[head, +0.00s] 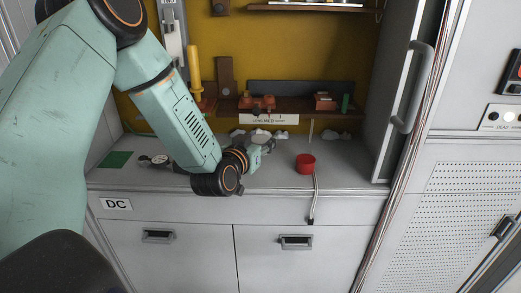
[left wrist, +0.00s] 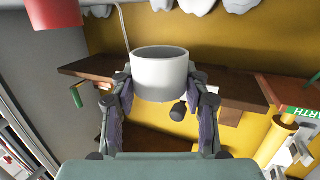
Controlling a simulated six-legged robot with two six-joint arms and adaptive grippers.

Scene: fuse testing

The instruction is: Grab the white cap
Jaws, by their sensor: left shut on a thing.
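The white cap (left wrist: 160,75) is a short round cup shape, shown in the left wrist view between the two fingers of my left gripper (left wrist: 160,92). The gripper is shut on it, one finger at each side. In the head view my left gripper (head: 264,142) is over the grey counter, left of the red cap; the white cap is hard to make out there. My right gripper is not in view.
A red cap (head: 306,164) stands on the counter (head: 345,176), with a thin cable running past it. Several white lumps lie along the back. A brown shelf (head: 230,106) carries small parts. A cabinet door with a handle (head: 411,90) bounds the right side.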

